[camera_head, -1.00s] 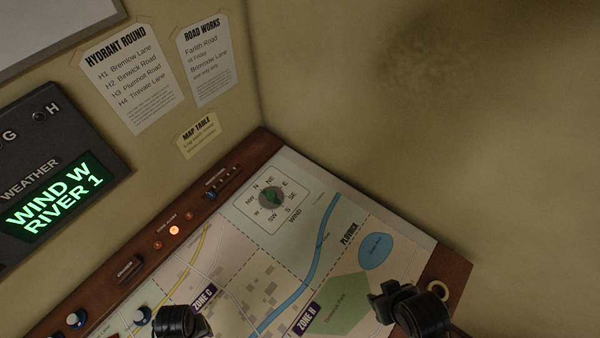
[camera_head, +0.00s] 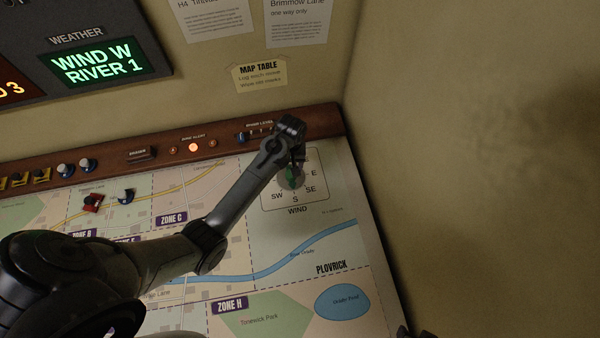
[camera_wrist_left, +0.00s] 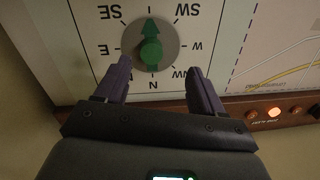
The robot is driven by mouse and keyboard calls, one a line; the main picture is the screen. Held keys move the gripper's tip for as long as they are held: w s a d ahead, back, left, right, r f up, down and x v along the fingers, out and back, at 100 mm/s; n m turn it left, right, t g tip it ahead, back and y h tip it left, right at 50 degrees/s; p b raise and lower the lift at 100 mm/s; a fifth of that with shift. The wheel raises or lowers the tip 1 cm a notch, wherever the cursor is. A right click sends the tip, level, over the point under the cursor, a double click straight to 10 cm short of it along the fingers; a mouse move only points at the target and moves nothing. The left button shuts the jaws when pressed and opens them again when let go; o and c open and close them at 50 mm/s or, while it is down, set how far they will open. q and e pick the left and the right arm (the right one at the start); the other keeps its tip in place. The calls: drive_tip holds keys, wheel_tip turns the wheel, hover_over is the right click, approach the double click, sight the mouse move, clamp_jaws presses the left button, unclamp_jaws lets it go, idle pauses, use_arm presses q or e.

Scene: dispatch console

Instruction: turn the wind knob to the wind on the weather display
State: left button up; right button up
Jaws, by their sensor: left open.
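The weather display (camera_head: 105,62) reads "WIND W" and "RIVER 1" in green. The wind knob (camera_head: 290,180) is a grey disc with a green pointer, inside a compass dial on the map table. In the left wrist view the wind knob (camera_wrist_left: 150,48) appears upside down, its green pointer towards the S side, opposite N; W is at the right. My left gripper (camera_head: 298,157) is over the N side of the dial. In the wrist view its open fingers (camera_wrist_left: 161,80) lie just short of the knob, with nothing between the tips. A dark piece, perhaps my right gripper (camera_head: 415,334), barely shows at the bottom edge.
Small red and blue pieces (camera_head: 92,202) stand on the map. A bare wall closes off the right side.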

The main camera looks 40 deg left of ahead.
use_arm(q)
drive_tip(key=f, duration=0.3)
drive_tip(key=w+f, duration=0.1)
drive_tip(key=f, duration=0.5)
drive_tip(key=shift+w+a+f, duration=0.15)
drive_tip(key=shift+a+f, duration=0.05)
drive_tip(key=shift+f, duration=0.1)
drive_tip(key=shift+c, duration=0.3)
drive_tip(key=c, duration=1)
drive_tip(key=shift+r, duration=0.1)
